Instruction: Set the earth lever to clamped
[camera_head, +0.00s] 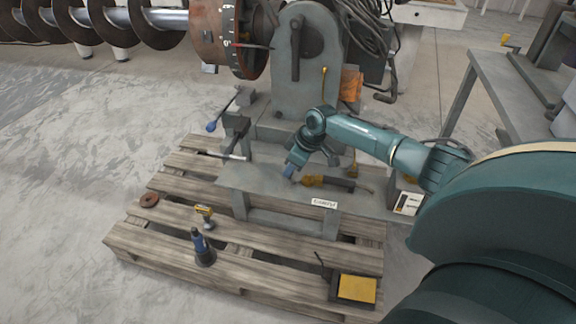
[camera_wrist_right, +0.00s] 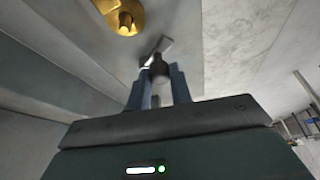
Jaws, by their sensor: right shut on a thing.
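My right gripper (camera_head: 289,170) reaches over the grey steel bench below the positioner, with its blue fingers pointing down. In the right wrist view, the fingers (camera_wrist_right: 160,90) are shut on the dark, rounded grip of the earth lever (camera_wrist_right: 158,68). A short, flat metal arm runs from the grip away from the fingers, close to a grey plate. A brass fitting (camera_wrist_right: 125,18) sits on that surface just beyond, to the left. In the head view the lever is hidden by my gripper. My left gripper is not in view.
A small white label (camera_head: 324,203) is on the bench's front edge; its print is too small to read surely. A yellow-handled tool (camera_head: 325,182) lies right of my gripper.

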